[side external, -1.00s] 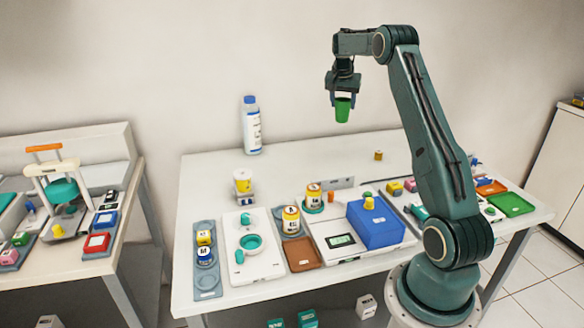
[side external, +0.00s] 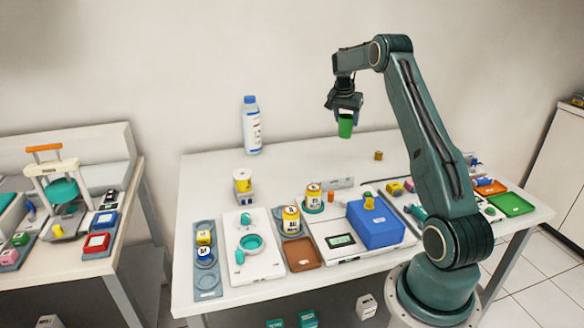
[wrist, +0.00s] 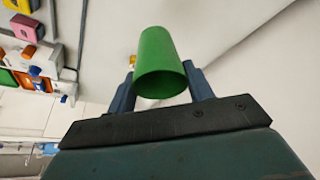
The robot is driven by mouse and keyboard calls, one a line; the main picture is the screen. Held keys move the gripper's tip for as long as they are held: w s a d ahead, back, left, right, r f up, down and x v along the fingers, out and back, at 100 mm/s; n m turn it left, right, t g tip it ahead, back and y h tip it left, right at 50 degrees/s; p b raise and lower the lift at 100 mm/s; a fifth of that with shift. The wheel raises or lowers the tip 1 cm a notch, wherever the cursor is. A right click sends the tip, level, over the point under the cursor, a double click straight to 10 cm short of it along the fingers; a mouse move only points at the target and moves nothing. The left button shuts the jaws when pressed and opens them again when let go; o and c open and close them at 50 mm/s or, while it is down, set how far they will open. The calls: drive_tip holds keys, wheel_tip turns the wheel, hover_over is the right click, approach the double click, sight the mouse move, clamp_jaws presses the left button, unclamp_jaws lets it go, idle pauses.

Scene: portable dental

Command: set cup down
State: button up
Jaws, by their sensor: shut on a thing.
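A green cup (side external: 346,127) hangs from my gripper (side external: 345,108) in the side external view, high above the back of the white table (side external: 315,160). It looks close to upright there, with a slight tilt. In the wrist view the green cup (wrist: 158,55) sits between the two blue-grey fingers of my gripper (wrist: 158,88), which are shut on it. Nothing of the table touches the cup.
A white bottle with a blue cap (side external: 251,127) stands at the back left. A blue box (side external: 374,224), a brown tray (side external: 302,255), labelled jars (side external: 291,219) and a green tray (side external: 510,204) fill the front and right. The back middle of the table is mostly clear.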

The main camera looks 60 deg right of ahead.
sight(341, 129)
wheel_tip(341, 129, down, 10)
drive_tip(key=shift+r, duration=0.25)
drive_tip(key=shift+f, duration=2.1)
drive_tip(key=shift+f, duration=0.1)
drive_tip(key=o, duration=0.9)
drive_tip(key=shift+o, duration=0.2)
drive_tip(key=shift+v, duration=6.1)
